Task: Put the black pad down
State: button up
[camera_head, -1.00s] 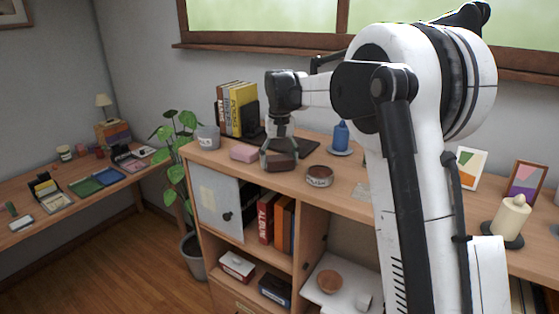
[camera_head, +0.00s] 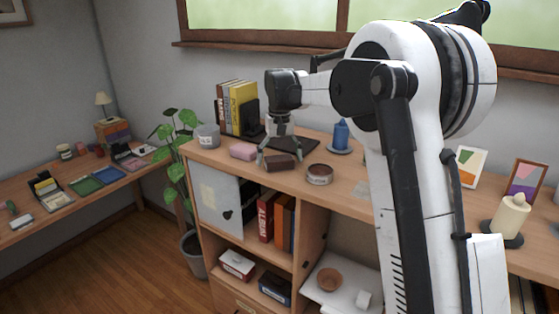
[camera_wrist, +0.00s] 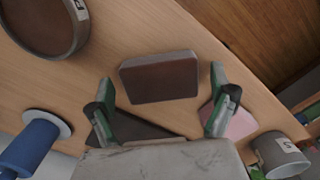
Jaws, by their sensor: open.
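The black pad (camera_head: 281,163) is a small rounded block with dark sides and a brownish top face. It lies flat on the wooden cabinet top near the front edge. It also shows in the wrist view (camera_wrist: 160,77), just ahead of my fingertips. My gripper (camera_head: 280,156) is open, pointing down right at the pad, with one finger toward each end. In the wrist view my gripper (camera_wrist: 161,84) shows a gap between each green-grey finger and the pad, and nothing is held.
A flat dark mat (camera_head: 296,143) lies behind the pad. A pink block (camera_head: 242,151) and grey pot (camera_head: 207,136) stand to the left, a round tin (camera_head: 319,174) to the right.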

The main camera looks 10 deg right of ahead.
aim_at(280, 159)
notch_tip(280, 159, up, 12)
jog(key=f, duration=0.1)
jog(key=s+r+t, duration=0.2)
jog(key=s+r, duration=0.1)
jog(key=s, duration=0.7)
jog(key=s+f+t, duration=0.1)
jog(key=s+f, duration=0.4)
jog(key=s, duration=0.5)
jog(key=s+f+t, duration=0.2)
jog(key=s+f, duration=0.3)
jog(key=s, duration=0.5)
jog(key=s+f+t, duration=0.2)
jog(key=s+f, duration=0.3)
jog(key=s, duration=0.5)
jog(key=shift+s+b, duration=0.3)
jog(key=shift+b, duration=0.1)
notch_tip(280, 159, down, 6)
jog(key=b, duration=0.6)
jog(key=shift+f, duration=0.2)
